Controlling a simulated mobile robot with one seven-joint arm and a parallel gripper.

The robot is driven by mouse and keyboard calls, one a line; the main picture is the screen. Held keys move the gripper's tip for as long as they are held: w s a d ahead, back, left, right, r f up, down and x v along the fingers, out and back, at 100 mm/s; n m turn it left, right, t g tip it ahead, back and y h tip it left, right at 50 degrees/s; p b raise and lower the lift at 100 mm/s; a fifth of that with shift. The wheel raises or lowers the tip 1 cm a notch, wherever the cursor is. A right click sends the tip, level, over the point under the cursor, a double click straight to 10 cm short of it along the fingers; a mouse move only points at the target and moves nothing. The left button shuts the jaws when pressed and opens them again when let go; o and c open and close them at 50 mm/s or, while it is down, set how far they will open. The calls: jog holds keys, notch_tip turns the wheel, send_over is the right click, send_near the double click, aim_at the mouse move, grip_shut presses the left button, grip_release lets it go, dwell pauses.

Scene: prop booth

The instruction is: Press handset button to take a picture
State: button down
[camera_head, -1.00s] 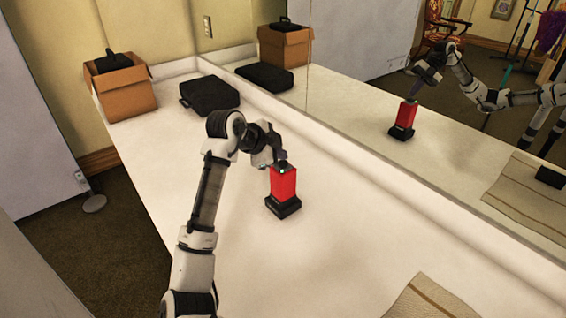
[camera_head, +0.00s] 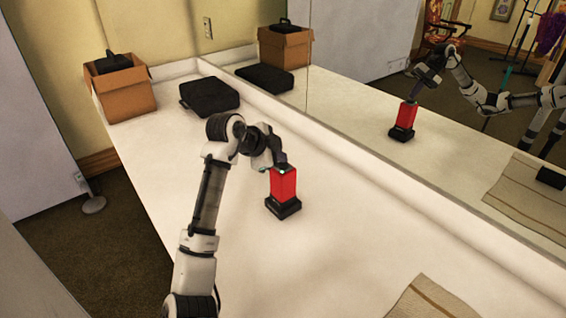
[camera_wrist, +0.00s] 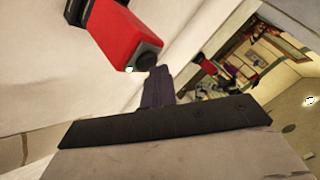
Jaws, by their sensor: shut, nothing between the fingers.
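The red handset (camera_head: 284,184) stands upright in its black base on the white counter, and its reflection shows in the mirror. In the wrist view the handset (camera_wrist: 118,36) appears tilted at the upper left, with a dark end piece (camera_wrist: 148,58) facing my fingers. My gripper (camera_head: 281,160) is shut and empty, its dark fingertips at the top of the handset. In the wrist view the shut fingertips (camera_wrist: 160,72) are right beside the dark end piece. I cannot tell whether they touch it, and the button itself is not clear.
A cardboard box (camera_head: 128,92) and a black case (camera_head: 209,95) sit at the counter's far end. A striped cloth (camera_head: 433,299) lies at the front right. A large mirror (camera_head: 370,125) runs along the right side. The counter around the handset is clear.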

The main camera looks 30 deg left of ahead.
jog(key=shift+r+p, duration=0.5)
jog(key=shift+r, duration=0.3)
jog(key=shift+r+p, duration=1.55)
jog(key=shift+r, duration=1)
